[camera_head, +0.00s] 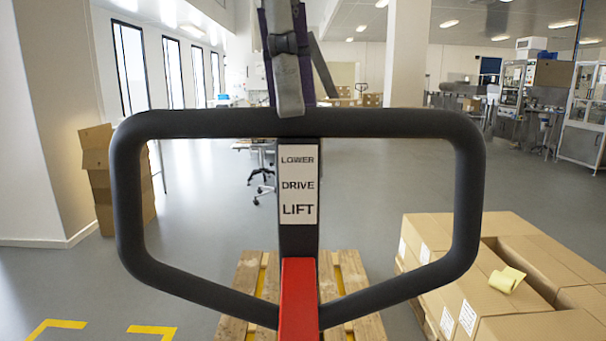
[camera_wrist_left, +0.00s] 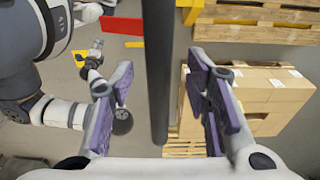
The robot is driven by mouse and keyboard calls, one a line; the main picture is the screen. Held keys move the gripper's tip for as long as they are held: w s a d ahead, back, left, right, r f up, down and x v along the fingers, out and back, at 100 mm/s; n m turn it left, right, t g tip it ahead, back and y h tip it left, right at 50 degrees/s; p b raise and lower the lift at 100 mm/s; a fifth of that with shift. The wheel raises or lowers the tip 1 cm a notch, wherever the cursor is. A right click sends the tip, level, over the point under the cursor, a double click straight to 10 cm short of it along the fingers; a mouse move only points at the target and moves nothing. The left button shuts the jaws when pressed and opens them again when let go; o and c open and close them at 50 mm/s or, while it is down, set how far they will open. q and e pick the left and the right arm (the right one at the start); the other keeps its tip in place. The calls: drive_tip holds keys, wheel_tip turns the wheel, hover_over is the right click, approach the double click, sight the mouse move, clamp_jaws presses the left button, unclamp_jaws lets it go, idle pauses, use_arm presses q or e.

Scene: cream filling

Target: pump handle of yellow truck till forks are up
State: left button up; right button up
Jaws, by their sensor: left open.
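The truck's handle is a dark grey loop (camera_head: 128,200), upright and large in the head view, with a LOWER, DRIVE, LIFT label (camera_head: 298,184) on its stem. A red part (camera_head: 298,300) sits below the loop. Yellow strips (camera_head: 338,282) show between the slats of a wooden pallet (camera_head: 366,275) behind it; fork height cannot be told. My left gripper (camera_head: 290,92) is at the middle of the handle's top bar. In the left wrist view, its purple-padded fingers (camera_wrist_left: 160,78) are open, with the dark handle bar (camera_wrist_left: 158,40) between them, apart from both. My right gripper cannot be made out.
Cardboard boxes (camera_head: 480,285) stand on a pallet at the right, close to the handle. More boxes (camera_head: 118,180) stand at the left by the wall. Yellow floor markings (camera_head: 55,325) lie at the lower left.

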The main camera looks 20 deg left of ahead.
sight(303, 186)
use_arm(q)
drive_tip(key=f, duration=0.6)
drive_tip(key=d+f, duration=0.1)
drive_tip(key=f, duration=0.2)
drive_tip(key=shift+f, duration=0.25)
drive_tip(key=shift+w, duration=0.1)
drive_tip(key=shift+c, duration=0.5)
clamp_jaws()
